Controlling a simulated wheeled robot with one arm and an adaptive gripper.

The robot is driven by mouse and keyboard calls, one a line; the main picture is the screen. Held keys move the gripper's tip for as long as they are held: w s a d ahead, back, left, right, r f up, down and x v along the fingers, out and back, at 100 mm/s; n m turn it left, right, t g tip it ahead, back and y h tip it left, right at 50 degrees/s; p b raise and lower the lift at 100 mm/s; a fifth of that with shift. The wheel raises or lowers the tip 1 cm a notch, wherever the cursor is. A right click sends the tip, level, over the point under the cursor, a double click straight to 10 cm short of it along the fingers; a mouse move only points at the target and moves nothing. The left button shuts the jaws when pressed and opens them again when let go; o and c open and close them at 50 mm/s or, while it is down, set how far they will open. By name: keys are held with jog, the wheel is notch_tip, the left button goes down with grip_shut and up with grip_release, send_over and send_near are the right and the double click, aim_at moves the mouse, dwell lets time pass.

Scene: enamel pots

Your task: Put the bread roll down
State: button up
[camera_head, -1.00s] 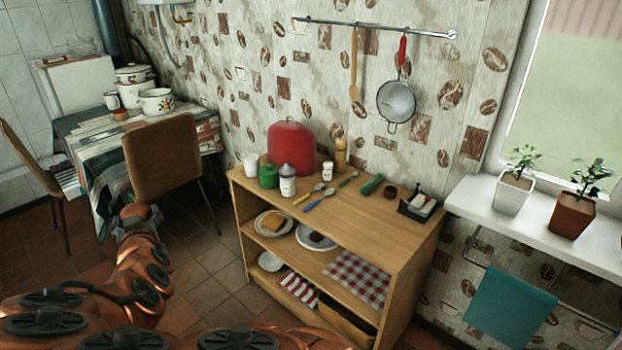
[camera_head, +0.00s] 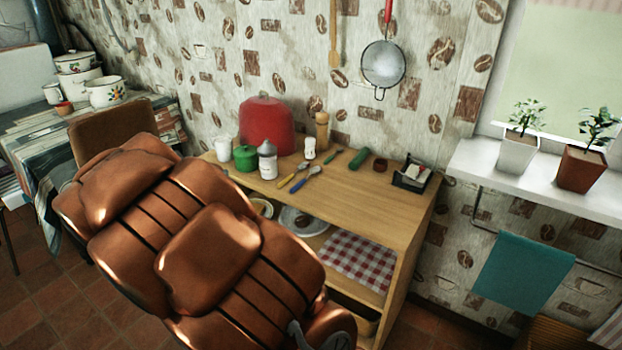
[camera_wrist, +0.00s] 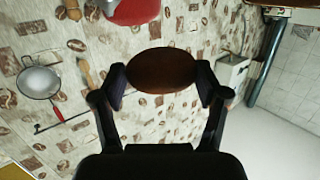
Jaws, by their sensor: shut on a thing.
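The bread roll (camera_wrist: 162,66), brown and oval, is between the two fingertips of my gripper (camera_wrist: 162,82) in the wrist view. The fingers press on its left and right ends, and it is held in the air, with the wall behind it. In the head view neither the roll nor my gripper can be made out; my copper arm covers the lower left.
The wooden shelf unit (camera_head: 400,215) carries a red cover (camera_head: 266,127), green pot (camera_head: 245,158), white bottle (camera_head: 267,162), cutlery and a black tray (camera_head: 412,178). The top's front middle is clear. A checked cloth (camera_head: 350,262) and white plate (camera_head: 310,226) lie below. Enamel pots (camera_head: 105,92) stand left.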

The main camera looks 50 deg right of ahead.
jog(key=s+d+f+m+g+h+b, duration=0.3)
jog(key=s+d+f+m+g+b, duration=0.35)
jog(key=s+d, duration=0.65)
jog(key=n+p, duration=0.1)
send_over(320, 190)
jog(key=f, duration=0.2)
jog(key=shift+s+a+f, duration=0.1)
jog(key=shift+a+f, duration=0.15)
jog(key=shift+f, duration=0.15)
notch_tip(320, 190, down, 2)
jog(key=shift+f, duration=0.1)
jog(key=shift+f+b, duration=0.3)
jog(key=shift+f, duration=1.75)
jog(key=shift+d+f, duration=0.25)
jog(key=shift+f, duration=0.15)
jog(key=shift+f, duration=0.1)
jog(key=o, duration=1.1)
jog(key=shift+o, duration=0.2)
